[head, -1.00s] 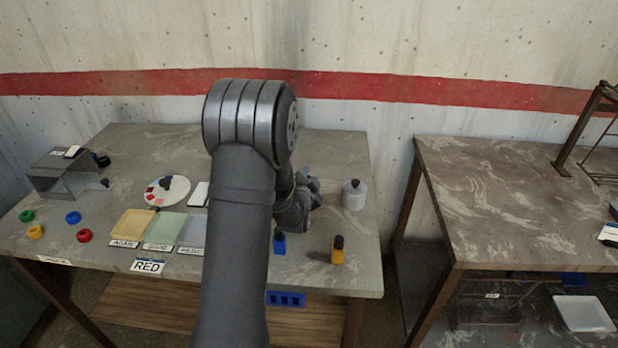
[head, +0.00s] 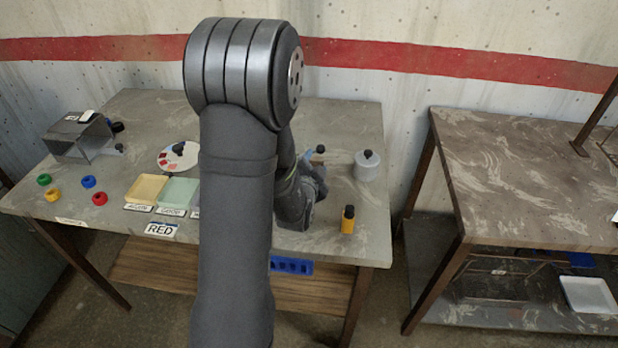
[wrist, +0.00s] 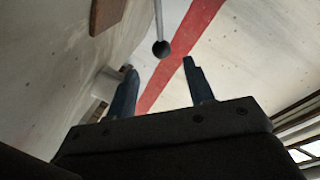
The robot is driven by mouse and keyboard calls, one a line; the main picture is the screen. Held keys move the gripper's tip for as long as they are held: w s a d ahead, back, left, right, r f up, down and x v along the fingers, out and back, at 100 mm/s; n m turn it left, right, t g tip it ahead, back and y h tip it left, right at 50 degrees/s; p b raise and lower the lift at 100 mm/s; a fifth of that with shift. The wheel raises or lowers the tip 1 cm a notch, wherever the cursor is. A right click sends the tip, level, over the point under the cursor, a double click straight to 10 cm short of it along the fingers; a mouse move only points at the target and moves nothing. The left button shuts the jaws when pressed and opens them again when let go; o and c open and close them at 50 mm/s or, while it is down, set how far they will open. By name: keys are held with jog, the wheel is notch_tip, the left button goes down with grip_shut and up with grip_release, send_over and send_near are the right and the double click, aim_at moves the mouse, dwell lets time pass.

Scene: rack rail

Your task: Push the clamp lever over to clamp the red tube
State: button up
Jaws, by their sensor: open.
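In the wrist view my gripper (wrist: 162,82) is open, its two dark blue fingers apart with nothing between the tips. A thin rod with a dark ball end (wrist: 161,48), which looks like the clamp lever, comes down from the top edge just beyond the fingertips. The ball appears in line with the gap; I cannot tell whether anything touches. In the head view my arm hides much of the gripper, and its bluish fingers (head: 308,158) show beside a small dark knob (head: 320,149). I cannot make out a red tube or the clamp's body.
Coloured rings, a metal housing (head: 78,138), a round palette (head: 178,156) and trays (head: 146,189) lie left. A second table (head: 530,180) stands right, across a gap.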

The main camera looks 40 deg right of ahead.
aim_at(318, 148)
jog(key=v, duration=0.7)
dwell(0.4)
jog(key=x, duration=1.7)
jog(key=shift+w, duration=0.15)
jog(key=shift+r, duration=0.1)
jog(key=shift+w+d, duration=0.1)
jog(key=shift+d, duration=0.05)
jog(key=shift+w+a+r+n, duration=0.1)
jog(key=shift+a+r+n, duration=0.25)
jog(key=shift+r+n, duration=0.2)
dwell(1.2)
